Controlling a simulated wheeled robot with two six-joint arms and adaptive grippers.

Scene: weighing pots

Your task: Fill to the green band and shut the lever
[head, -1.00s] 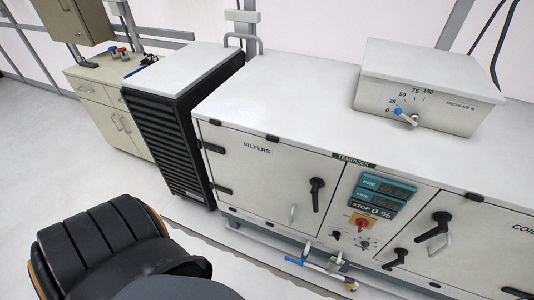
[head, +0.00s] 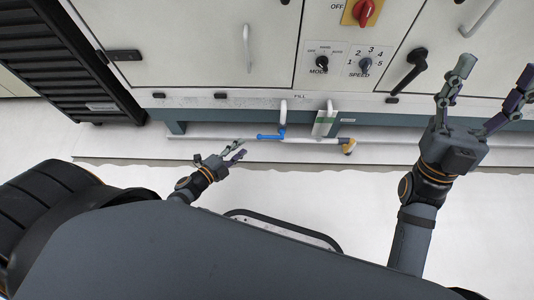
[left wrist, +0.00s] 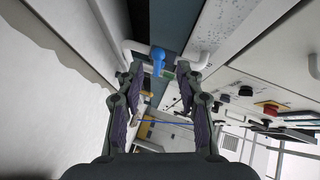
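The blue lever (head: 268,136) sits on the white pipe low under the cabinet front, lying roughly along the pipe. It also shows in the left wrist view (left wrist: 158,60), beyond and between the fingertips. A short upright gauge (head: 324,122) with a green part stands right of it; its liquid level is too small to tell. My left gripper (head: 234,154) is just left of the lever, its fingers apart and empty, seemingly not touching it. My right gripper (head: 496,82) is open and empty in front of the cabinet at the right.
A white bent pipe (head: 283,112) rises under the FILL label. A brass-coloured fitting (head: 349,147) ends the lower pipe. Above are the cabinet doors (head: 200,45), a black handle (head: 410,68) and a red switch (head: 365,12). The white floor in front is clear.

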